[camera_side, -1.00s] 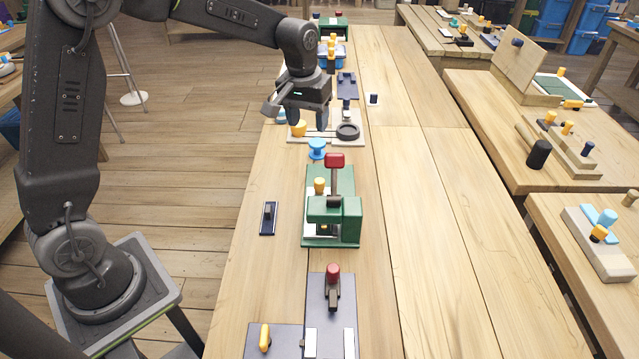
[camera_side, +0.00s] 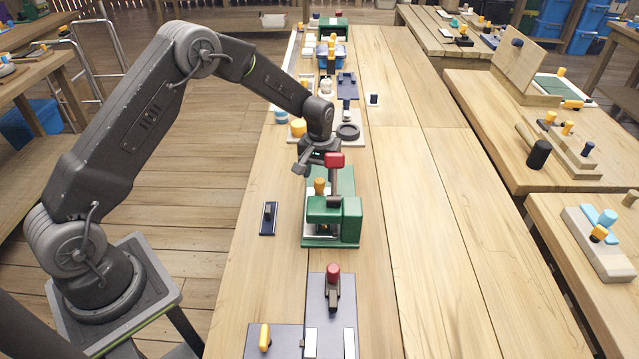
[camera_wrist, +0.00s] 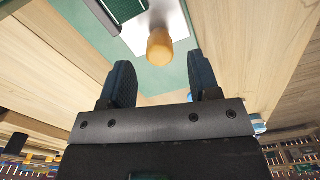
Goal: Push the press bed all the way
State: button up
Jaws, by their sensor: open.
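The green press (camera_side: 350,222) stands on the table, with a red-topped lever (camera_side: 335,162) upright at its top. Its pale bed with a yellow knob (camera_side: 319,187) shows at the press's far left side. In the wrist view the yellow knob (camera_wrist: 160,47) stands on a white plate (camera_wrist: 178,22) over the green base (camera_wrist: 90,40). My gripper (camera_side: 312,172) is just beyond the knob, above the far end of the press. In the wrist view its two dark fingers (camera_wrist: 163,85) are apart, with the knob ahead of the gap and nothing between them. The side view partly hides the fingertips behind the lever.
A board with a black ring (camera_side: 348,131) and a yellow knob lies behind the gripper. A small dark block on a plate (camera_side: 268,217) is left of the press. A dark panel with a red-topped lever (camera_side: 332,290) is nearer the camera. The table's right side is clear.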

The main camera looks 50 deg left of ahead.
aim_at(319, 180)
jog(key=shift+f, duration=2.15)
